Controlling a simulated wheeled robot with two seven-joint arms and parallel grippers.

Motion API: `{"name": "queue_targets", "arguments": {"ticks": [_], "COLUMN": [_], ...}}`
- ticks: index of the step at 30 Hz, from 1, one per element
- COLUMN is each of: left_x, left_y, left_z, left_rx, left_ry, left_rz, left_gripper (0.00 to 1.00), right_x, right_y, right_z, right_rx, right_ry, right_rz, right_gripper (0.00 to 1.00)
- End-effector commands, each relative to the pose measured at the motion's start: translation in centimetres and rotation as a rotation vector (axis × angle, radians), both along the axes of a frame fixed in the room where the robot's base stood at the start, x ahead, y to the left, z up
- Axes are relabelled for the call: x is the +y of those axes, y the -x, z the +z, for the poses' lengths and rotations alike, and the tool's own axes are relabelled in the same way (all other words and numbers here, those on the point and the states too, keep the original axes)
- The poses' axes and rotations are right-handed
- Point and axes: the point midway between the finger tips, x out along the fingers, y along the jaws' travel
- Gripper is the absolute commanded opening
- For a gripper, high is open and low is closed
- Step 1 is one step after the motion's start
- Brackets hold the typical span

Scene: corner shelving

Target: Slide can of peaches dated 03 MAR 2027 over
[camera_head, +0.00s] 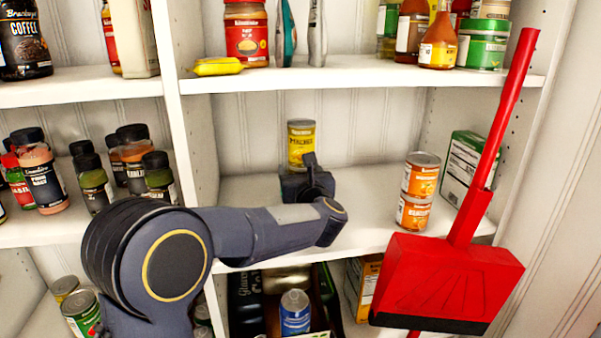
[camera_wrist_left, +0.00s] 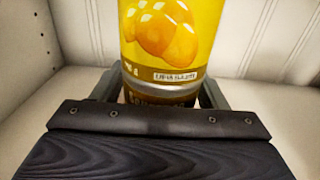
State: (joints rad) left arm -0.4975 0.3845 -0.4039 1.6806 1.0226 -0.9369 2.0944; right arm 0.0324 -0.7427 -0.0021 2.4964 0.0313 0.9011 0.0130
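A yellow can (camera_head: 301,143) stands near the back of the middle shelf. My left gripper (camera_head: 309,180) is low in front of it in the head view and hides its lower part. In the left wrist view the yellow can (camera_wrist_left: 165,40) shows peach halves on its label; its small date print is too blurred to read. A silver rim and a strip of darker label show beneath it. The fingers of my left gripper (camera_wrist_left: 160,92) are apart, one on each side at the lower rim; I cannot tell whether they press on it. My right gripper is out of view.
Two stacked orange cans (camera_head: 418,190) and a green-white box (camera_head: 470,165) stand at the right of the shelf. A red dustpan-like tool (camera_head: 445,275) is in the right foreground. An upright divider (camera_head: 180,110) is at the left. The shelf between gripper and orange cans is clear.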

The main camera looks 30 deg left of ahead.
Motion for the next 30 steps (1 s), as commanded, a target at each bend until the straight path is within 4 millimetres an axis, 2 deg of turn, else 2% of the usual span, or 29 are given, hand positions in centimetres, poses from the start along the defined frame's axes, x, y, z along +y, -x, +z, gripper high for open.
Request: {"name": "queue_targets", "arguments": {"ticks": [1,3,13,24,30], "left_x": [0.0,0.0,-0.3,-3.9,-4.7], "left_y": [0.0,0.0,0.4,5.0,6.2], "left_z": [0.0,0.0,0.0,0.0,0.0], "left_rx": [0.0,0.0,-0.001,-0.001,0.0], "left_ry": [0.0,0.0,0.001,0.002,0.0], "left_rz": [0.0,0.0,-0.001,-0.003,0.0], "left_gripper": [0.74,0.81,0.81,0.81,0.81], "right_x": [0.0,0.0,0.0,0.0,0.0], "right_y": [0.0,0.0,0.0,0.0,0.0], "right_z": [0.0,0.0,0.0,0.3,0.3], "right_rx": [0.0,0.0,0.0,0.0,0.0], "right_ry": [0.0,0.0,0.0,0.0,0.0], "right_rz": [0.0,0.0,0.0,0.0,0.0], "right_gripper": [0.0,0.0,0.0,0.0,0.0]}}
